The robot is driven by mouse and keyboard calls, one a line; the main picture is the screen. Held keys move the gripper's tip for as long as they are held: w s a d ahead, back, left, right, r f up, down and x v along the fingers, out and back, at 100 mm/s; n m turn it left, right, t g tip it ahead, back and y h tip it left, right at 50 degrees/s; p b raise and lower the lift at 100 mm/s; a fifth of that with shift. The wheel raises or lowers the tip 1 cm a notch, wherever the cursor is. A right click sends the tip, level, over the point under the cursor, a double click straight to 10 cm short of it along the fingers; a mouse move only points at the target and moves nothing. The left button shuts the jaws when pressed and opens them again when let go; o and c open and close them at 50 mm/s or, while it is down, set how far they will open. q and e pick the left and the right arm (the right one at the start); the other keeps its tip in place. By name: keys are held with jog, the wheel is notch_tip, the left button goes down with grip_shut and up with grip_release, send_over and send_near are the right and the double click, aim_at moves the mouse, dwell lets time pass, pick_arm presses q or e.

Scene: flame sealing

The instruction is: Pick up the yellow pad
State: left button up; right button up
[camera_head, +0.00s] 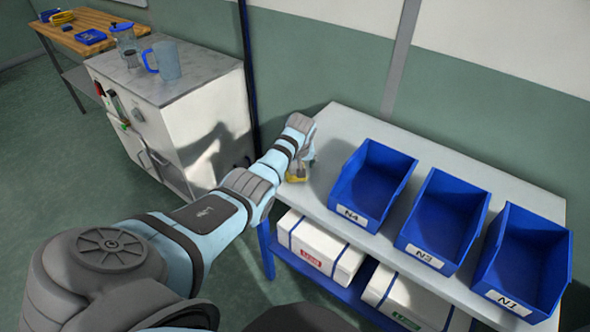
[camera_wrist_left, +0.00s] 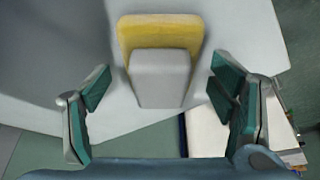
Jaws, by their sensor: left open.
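The yellow pad (camera_wrist_left: 133,36) lies on the grey-white table (camera_wrist_left: 235,45), with a pale grey block-shaped part (camera_wrist_left: 160,78) on its near side. In the head view a small bit of the yellow pad (camera_head: 296,179) shows at the table's left end, mostly hidden by my left gripper (camera_head: 303,168). In the left wrist view, the green-padded fingers of the left gripper (camera_wrist_left: 160,86) are spread wide, one on each side of the pad, with gaps and nothing between them gripped. My right gripper is in neither view.
Blue bins N4 (camera_head: 372,185), N3 (camera_head: 440,220) and N1 (camera_head: 520,263) stand right of the pad on the table (camera_head: 333,125). White boxes (camera_head: 318,250) sit on the shelf below.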

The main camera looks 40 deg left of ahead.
pick_arm(q)
jog(key=shift+f, duration=0.1)
jog(key=c, duration=1.4)
notch_tip(320, 180, up, 10)
jog(key=p, duration=0.3)
jog(key=shift+w+a+p, duration=0.1)
jog(key=shift+p, duration=0.2)
notch_tip(320, 180, up, 10)
jog(key=shift+r+p, duration=0.1)
jog(key=shift+p, duration=0.25)
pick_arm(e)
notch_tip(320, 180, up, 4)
pick_arm(q)
jog(key=o, duration=0.5)
jog(key=shift+c, duration=1.2)
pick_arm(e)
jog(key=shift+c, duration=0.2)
